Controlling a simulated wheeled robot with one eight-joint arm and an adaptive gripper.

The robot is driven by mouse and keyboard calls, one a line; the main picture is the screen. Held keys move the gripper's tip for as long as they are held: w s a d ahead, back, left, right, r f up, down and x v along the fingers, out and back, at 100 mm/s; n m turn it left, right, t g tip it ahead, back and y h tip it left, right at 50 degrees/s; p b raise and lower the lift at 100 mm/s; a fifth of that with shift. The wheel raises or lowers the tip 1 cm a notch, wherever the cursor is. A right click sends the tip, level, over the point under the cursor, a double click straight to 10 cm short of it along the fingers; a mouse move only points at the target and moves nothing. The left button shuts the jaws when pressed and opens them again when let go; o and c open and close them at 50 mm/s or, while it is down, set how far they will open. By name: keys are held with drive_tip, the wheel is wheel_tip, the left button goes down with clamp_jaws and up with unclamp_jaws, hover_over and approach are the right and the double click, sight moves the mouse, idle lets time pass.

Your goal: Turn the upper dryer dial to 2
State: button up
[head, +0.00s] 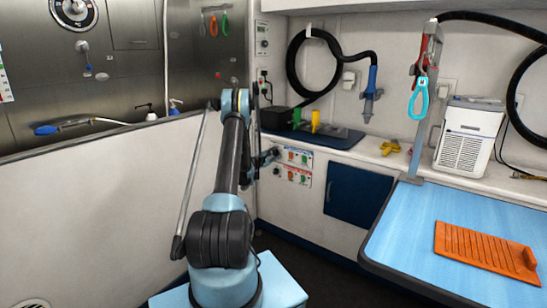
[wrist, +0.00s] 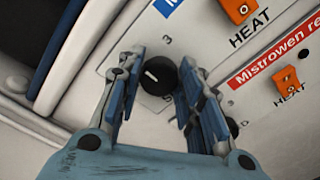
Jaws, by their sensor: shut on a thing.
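The upper dryer dial (wrist: 160,76) is a round black knob on a white panel in the wrist view. Its white mark points to the upper left in that picture. A printed 3 (wrist: 167,40) shows above the knob; the 2 cannot be made out. My gripper (wrist: 158,84) has its blue-padded fingers on either side of the knob and is shut on it. In the head view my gripper (head: 268,157) reaches the left end of the upper, blue-striped panel (head: 294,157), and hides most of the dial.
Below is the red-striped panel (wrist: 290,55) with an orange HEAT switch (wrist: 285,78). Another black knob (wrist: 232,127) is partly behind my right finger. A long white wall (head: 90,210) stands left of my arm. A blue table (head: 425,220) stands at the right.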

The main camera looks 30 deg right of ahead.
drive_tip(key=shift+s, duration=0.1)
drive_tip(key=o, duration=1)
drive_tip(key=shift+o, duration=0.2)
drive_tip(key=v, duration=1.2)
